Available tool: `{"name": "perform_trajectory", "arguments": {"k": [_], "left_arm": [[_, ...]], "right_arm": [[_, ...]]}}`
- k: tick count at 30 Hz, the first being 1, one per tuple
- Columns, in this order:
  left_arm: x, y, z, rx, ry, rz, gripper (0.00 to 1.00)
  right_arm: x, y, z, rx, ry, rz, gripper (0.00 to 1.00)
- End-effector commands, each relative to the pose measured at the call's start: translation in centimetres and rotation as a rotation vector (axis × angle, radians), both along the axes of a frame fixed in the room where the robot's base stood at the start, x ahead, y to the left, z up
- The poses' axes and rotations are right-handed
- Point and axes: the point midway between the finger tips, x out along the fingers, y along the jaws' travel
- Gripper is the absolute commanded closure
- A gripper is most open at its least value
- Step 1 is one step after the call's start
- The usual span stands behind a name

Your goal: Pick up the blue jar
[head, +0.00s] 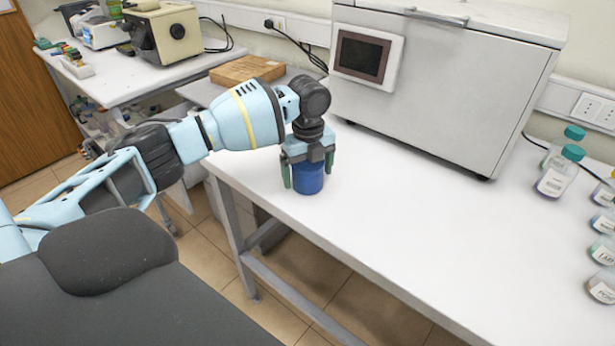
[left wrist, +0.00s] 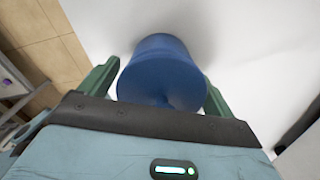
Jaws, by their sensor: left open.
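The blue jar (head: 308,179) stands upright on the white table (head: 400,230), near its left end. My left gripper (head: 307,186) is directly above it, pointing down, with one green finger on each side of the jar. The fingers are open. In the left wrist view the jar (left wrist: 162,72) sits between the two fingers of the left gripper (left wrist: 160,85), and small gaps seem to show beside it. The jar's upper part is hidden by the gripper in the head view. My right gripper is not in view.
A large grey machine (head: 440,80) with a small screen stands behind the jar. Bottles with teal lids (head: 560,172) and several labelled jars stand at the right. A wooden block (head: 247,70) lies behind my left arm. The table's middle is clear; its front edge is close to the jar.

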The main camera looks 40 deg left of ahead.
Motion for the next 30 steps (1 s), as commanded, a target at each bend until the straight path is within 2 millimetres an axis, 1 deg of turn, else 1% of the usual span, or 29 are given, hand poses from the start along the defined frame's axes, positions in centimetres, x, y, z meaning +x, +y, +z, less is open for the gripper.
{"name": "perform_trajectory", "arguments": {"k": [4,13,14,23,26,30], "left_arm": [[0.0,0.0,0.0,0.000,0.000,0.000,0.12],[0.0,0.0,0.1,0.000,0.000,0.000,0.51],[0.0,0.0,0.1,0.000,-0.001,0.000,0.52],[0.0,0.0,0.2,-0.001,-0.002,0.000,0.53],[0.1,0.0,0.6,-0.001,-0.003,0.000,0.53],[0.1,0.0,1.7,-0.001,-0.004,-0.001,0.53]], "right_arm": [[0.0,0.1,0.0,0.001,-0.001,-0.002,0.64],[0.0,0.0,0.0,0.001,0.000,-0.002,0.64],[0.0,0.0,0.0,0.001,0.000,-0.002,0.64],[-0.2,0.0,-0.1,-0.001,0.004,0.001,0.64],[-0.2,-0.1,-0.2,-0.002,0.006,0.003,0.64],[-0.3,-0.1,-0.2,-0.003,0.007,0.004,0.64]]}}
